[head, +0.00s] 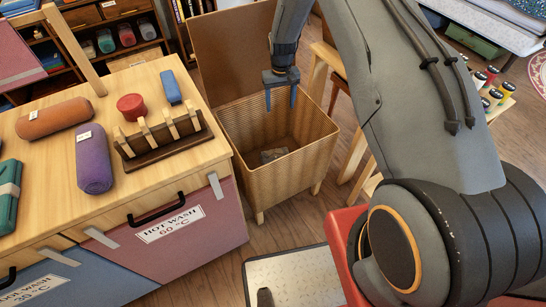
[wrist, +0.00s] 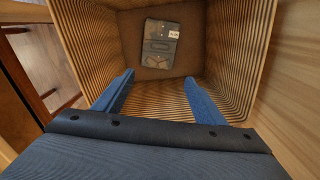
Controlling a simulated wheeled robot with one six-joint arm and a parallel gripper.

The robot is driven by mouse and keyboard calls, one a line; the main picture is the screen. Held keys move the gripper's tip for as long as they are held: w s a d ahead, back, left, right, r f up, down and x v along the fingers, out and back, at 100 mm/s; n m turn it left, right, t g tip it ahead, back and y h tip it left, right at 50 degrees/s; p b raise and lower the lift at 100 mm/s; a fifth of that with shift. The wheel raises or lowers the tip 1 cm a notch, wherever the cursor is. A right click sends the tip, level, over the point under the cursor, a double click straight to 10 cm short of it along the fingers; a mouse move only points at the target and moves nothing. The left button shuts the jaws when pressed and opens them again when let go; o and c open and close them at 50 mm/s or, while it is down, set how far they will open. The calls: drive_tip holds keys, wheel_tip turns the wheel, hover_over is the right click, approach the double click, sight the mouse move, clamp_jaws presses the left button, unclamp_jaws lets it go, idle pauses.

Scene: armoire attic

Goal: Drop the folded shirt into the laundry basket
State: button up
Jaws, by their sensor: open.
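The laundry basket (head: 262,177) is a square ribbed wicker box on short legs, with its lid open behind it. My gripper (head: 281,98) is over the basket's mouth, pointing down, with its blue fingers apart and nothing between them. In the wrist view my open gripper (wrist: 158,90) looks straight into the basket (wrist: 82,50). A dark folded item with a small white tag, which looks like the folded shirt (wrist: 161,43), lies flat on the basket's floor, apart from the fingers. It also shows in the head view as a greyish shape (head: 273,155).
A wooden cabinet top (head: 130,190) left of the basket holds a purple roll (head: 93,160), an orange roll (head: 54,118), a red round item (head: 131,107), a blue block (head: 171,87) and a pegged rack (head: 165,142). A wooden stool (head: 357,150) stands to the right.

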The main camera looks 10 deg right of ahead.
drive_tip(key=shift+r+b, duration=0.35)
drive_tip(key=shift+r, duration=2.05)
